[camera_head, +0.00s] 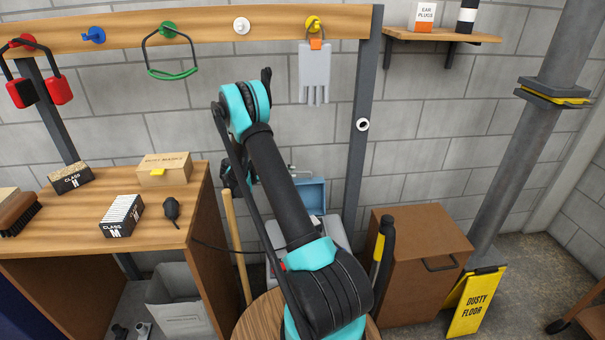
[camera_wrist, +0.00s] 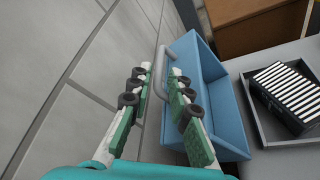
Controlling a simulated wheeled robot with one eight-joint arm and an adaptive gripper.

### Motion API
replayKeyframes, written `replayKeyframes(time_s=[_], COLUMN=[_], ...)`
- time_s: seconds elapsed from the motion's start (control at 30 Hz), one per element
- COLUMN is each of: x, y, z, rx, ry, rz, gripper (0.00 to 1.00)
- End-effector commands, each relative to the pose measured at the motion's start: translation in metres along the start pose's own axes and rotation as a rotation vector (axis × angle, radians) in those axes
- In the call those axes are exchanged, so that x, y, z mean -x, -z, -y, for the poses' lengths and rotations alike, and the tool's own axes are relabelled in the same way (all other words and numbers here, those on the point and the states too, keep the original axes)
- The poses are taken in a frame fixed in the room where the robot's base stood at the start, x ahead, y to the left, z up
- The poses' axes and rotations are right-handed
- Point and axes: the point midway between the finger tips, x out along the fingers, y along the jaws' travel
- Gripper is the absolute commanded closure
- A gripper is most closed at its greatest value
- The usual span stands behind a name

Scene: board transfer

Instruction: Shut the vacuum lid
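The vacuum has a grey body (camera_head: 335,231), partly hidden behind my arm. Its blue lid (camera_head: 312,194) stands raised at the back, near the wall. In the wrist view the hollow lid (camera_wrist: 219,93) is tilted open beside the grey body (camera_wrist: 245,70), and a pale grey bar handle (camera_wrist: 161,88) sits on its wall side. My gripper (camera_wrist: 161,71) is open, with its green-padded fingers on either side of the handle. I cannot tell whether they touch it. In the head view my gripper (camera_head: 237,177) is mostly hidden behind my arm.
A black-and-white striped filter (camera_wrist: 287,91) sits in the open vacuum tray. A grey wall (camera_wrist: 70,70) is close to my gripper. A wooden workbench (camera_head: 160,205) stands left, a brown cabinet (camera_head: 420,235) right. A wooden pole (camera_head: 236,240) leans beside the vacuum.

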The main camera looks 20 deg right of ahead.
Motion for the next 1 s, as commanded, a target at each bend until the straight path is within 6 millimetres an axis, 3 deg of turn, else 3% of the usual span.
replayKeyframes(time_s=[0.4,0.8,0.93,1.0], x=[-0.058,-0.066,-0.066,-0.066], y=[0.0,0.0,0.0,0.0], z=[0.0,0.0,0.0,0.0], rx=[-0.001,-0.001,-0.001,-0.001], ry=[0.002,0.001,0.001,0.001], rz=[0.0,-0.001,-0.001,-0.002], gripper=[0.81,0.81,0.97,1.0])
